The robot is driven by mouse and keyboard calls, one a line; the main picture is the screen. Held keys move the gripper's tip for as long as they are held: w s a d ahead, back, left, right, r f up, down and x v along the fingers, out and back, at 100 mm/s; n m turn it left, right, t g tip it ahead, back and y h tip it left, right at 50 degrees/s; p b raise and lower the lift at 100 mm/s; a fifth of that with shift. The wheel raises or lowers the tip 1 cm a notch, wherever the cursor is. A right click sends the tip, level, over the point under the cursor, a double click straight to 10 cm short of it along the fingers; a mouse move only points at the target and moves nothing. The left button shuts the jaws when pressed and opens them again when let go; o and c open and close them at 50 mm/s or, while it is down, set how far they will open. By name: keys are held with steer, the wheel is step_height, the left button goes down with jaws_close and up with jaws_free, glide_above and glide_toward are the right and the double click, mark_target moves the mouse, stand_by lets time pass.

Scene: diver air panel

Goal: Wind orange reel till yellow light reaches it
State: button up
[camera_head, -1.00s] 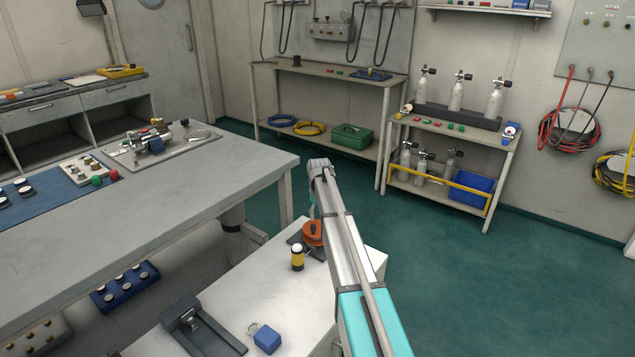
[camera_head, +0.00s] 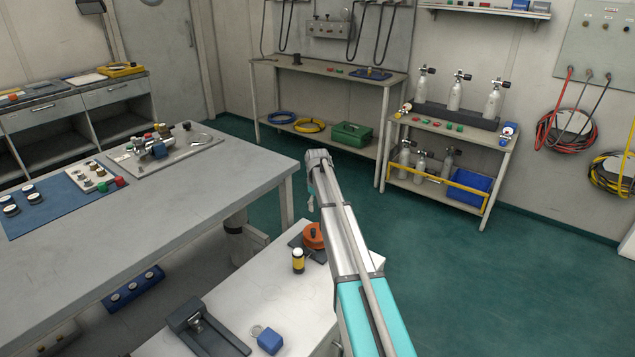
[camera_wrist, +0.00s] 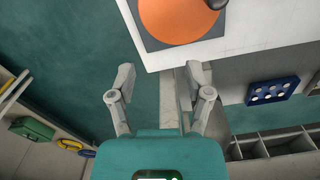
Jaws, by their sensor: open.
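The orange reel (camera_head: 313,236) sits on a dark base plate at the far end of the low white table, partly hidden by my arm. The wrist view shows it as an orange disc (camera_wrist: 178,18) with a dark knob at its edge, cut off by the top of the picture. A small yellow and black cylinder with a white top (camera_head: 298,261), likely the yellow light, stands upright just in front of the reel. I cannot make out a line between them. My gripper (camera_wrist: 162,80) is open and empty, apart from the reel and beyond the table edge in the wrist view.
A dark grey fixture (camera_head: 205,330) and a blue padlock-shaped block (camera_head: 269,341) are on the white table (camera_head: 240,290). A large grey workbench (camera_head: 150,215) stands close on the left. Green floor (camera_head: 430,270) is clear on the right. A rack of cylinders stands behind.

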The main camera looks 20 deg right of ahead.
step_height(320, 180, up, 8)
steer(key=p, duration=0.7)
steer(key=shift+f, duration=0.15)
steer(key=s+a+m, duration=0.1)
steer(key=s+a, duration=0.4)
steer(key=s, duration=0.7)
steer(key=s+a+m, duration=0.2)
steer(key=s+a, duration=0.4)
steer(key=s, duration=0.6)
steer(key=s+a+m, duration=0.1)
steer(key=s+a, duration=0.4)
steer(key=s, duration=0.7)
steer(key=shift+s+a, duration=0.2)
steer(key=shift+s, duration=0.2)
steer(key=shift+c, duration=0.6)
